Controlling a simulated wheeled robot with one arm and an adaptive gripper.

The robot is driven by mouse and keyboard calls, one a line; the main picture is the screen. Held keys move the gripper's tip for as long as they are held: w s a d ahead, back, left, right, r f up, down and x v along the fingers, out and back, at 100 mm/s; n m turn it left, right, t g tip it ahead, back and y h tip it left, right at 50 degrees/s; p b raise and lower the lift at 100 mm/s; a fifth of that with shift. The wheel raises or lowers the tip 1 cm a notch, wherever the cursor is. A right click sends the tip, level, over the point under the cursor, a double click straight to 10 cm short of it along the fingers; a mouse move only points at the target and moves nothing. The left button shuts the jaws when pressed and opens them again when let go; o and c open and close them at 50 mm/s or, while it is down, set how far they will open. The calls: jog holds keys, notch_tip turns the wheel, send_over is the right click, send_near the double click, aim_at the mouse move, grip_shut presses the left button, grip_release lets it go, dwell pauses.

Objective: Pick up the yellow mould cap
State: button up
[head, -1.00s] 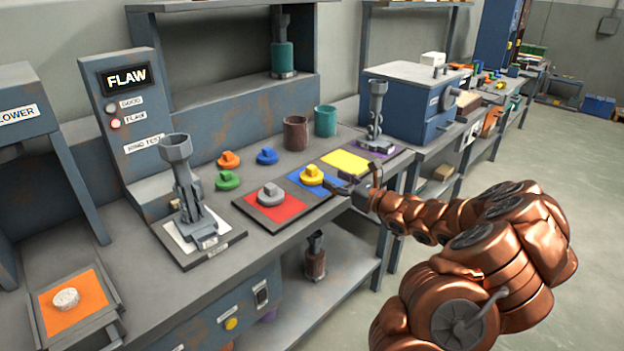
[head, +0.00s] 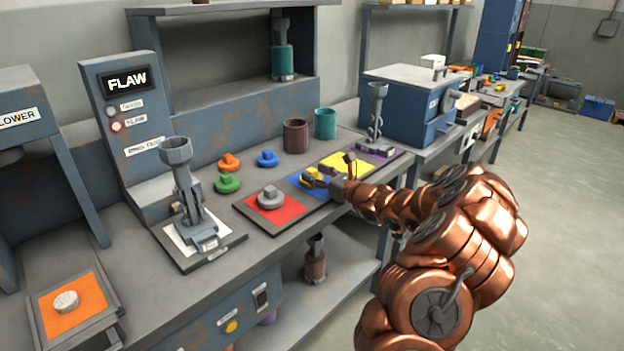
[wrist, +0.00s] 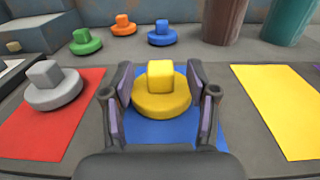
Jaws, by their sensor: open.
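The yellow mould cap (wrist: 161,92), a round disc with a block-shaped knob, sits on the blue square (wrist: 147,131) of the bench mat. In the wrist view my gripper (wrist: 163,95) is open, with one finger on each side of the cap. Small gaps seem to show between the fingers and the cap; I cannot tell if they touch. In the head view my gripper (head: 322,174) partly hides the yellow cap (head: 311,175).
A grey cap (wrist: 53,87) sits on the red square (wrist: 75,115) to the left. The yellow square (wrist: 285,105) to the right is bare. Green (wrist: 85,42), orange (wrist: 122,26) and blue (wrist: 162,34) caps stand behind, with brown (wrist: 224,20) and teal (wrist: 287,22) cups at the back right.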

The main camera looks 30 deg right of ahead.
grip_shut()
dwell(0.3)
